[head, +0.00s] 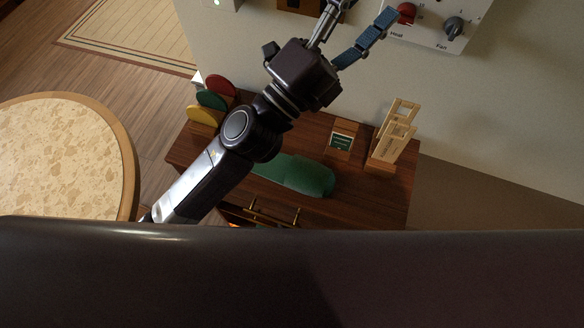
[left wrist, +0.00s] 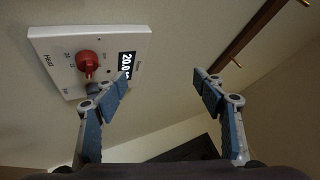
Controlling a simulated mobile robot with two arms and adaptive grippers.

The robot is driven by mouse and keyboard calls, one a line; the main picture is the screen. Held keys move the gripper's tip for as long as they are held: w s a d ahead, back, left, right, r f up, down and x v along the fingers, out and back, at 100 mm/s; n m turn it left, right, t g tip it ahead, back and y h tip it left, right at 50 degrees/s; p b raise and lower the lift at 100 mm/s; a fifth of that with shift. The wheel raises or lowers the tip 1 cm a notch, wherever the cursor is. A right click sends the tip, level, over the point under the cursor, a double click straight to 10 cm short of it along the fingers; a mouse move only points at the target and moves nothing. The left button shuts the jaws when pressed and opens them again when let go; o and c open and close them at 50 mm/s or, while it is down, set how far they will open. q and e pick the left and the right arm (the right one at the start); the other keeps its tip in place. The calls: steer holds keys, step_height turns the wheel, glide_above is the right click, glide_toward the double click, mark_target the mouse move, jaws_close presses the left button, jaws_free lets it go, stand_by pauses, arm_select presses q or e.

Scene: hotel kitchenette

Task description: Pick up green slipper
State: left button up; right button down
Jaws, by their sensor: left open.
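The green slipper (head: 300,175) lies on top of a dark wooden cabinet (head: 390,195) in the head view. My left arm crosses in front of its left end and hides that part. My left gripper (head: 362,14) is beyond the slipper, up by the wall, with its fingers spread and nothing between them. In the left wrist view, my left gripper (left wrist: 161,80) is open and empty and faces a white control panel. The slipper does not show in that view. My right gripper is in neither view.
The wall panel (head: 428,22) has a red knob and a grey knob; it also shows in the left wrist view (left wrist: 60,45). A wooden rack (head: 395,135), a small green-fronted box (head: 342,138) and coloured discs (head: 212,100) stand on the cabinet. A round table (head: 128,160) is at left.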

arm_select(q)
steer(key=s+d+m+g+h, duration=0.4)
steer(key=s+d+m+g, duration=0.6)
steer(key=m+g, duration=0.45)
steer(key=s+d+f+m+g+y, duration=0.2)
steer(key=s+f+m+g, duration=0.2)
steer(key=s+f+m, duration=0.15)
steer(key=m+t+y, duration=0.3)
steer(key=m+y, duration=0.8)
steer(key=y, duration=0.9)
glide_above(292, 164)
step_height(292, 164, down, 27)
step_height(292, 164, down, 6)
steer(key=p, duration=0.4)
steer(key=shift+f, duration=0.9)
steer(key=c, duration=1.3)
